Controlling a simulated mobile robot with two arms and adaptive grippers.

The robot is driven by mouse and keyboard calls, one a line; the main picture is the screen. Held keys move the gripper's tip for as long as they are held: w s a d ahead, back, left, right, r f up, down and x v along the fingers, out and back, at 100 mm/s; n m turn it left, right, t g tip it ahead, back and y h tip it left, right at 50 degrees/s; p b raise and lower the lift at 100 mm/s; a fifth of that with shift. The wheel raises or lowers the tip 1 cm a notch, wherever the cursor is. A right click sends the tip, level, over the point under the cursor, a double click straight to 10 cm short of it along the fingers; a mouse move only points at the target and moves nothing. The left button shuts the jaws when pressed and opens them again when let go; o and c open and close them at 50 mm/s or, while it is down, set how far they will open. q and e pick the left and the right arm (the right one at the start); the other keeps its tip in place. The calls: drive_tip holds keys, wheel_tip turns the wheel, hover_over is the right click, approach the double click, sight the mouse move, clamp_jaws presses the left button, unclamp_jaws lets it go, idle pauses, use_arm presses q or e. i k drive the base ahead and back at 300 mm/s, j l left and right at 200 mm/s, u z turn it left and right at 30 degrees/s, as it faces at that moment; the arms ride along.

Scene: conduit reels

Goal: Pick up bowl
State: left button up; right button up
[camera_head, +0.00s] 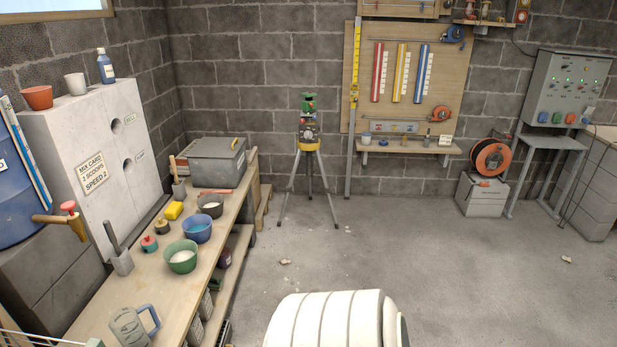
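Three bowls stand in a row near the front edge of the wooden bench (95,316) at the left. The nearest is a green bowl (180,268) with pale material inside. All three sit upright. Neither of my grippers shows in the head view.
A grey mug (129,329) with a blue handle, a yellow sponge-like block (174,211) and small pots (149,244) share the bench. A grey toolbox (217,165) stands at its far end. A tripod (310,165) stands by the back wall. The concrete floor (450,270) is mostly clear.

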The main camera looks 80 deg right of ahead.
sight(211, 204)
drive_tip(key=z, duration=1.9)
drive_tip(key=i+l+u, duration=0.35)
drive_tip(key=i+l, duration=1.85)
